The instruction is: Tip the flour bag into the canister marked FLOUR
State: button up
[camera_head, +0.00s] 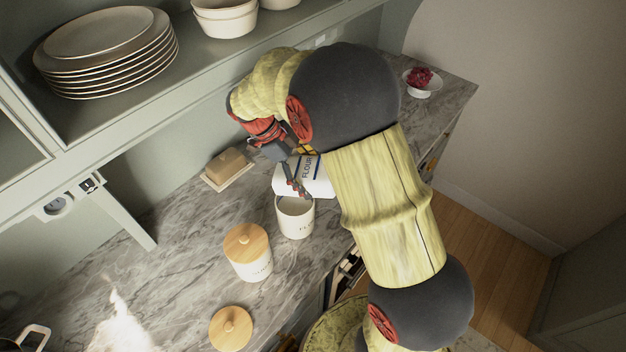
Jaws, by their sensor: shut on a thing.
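The flour bag (318,183) is white with a blue-edged label reading FLOUR. It lies tilted on its side in the air, partly hidden behind my arm. My gripper (298,185) is shut on the bag, its dark and red fingers across the bag's near side. A white open canister (295,219) stands on the counter just below the bag's left end. Its lettering is partly legible and seems to start with F. I cannot see any flour falling, and the canister's inside looks pale.
A lidded canister (248,255) stands to the left on the marble counter (190,240). A loose wooden lid (231,327) lies nearer the front. A butter dish (228,168) and a bowl of red fruit (422,82) stand farther back. A shelf with plates (105,55) overhangs the left.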

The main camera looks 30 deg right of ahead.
jog(key=shift+a+f+t+y+b, duration=0.1)
jog(key=shift+t+y+b, duration=0.3)
jog(key=shift+y, duration=0.1)
jog(key=shift+w, duration=0.15)
jog(key=shift+a, duration=0.1)
jog(key=y+b, duration=0.1)
jog(key=t+b, duration=0.1)
jog(key=f+t+y+b, duration=0.1)
jog(key=shift+s+d+y, duration=0.3)
jog(key=shift+f+t+y+b, duration=0.2)
jog(key=shift+t+y+b, duration=0.9)
jog(key=shift+b, duration=0.15)
jog(key=shift+r, duration=0.15)
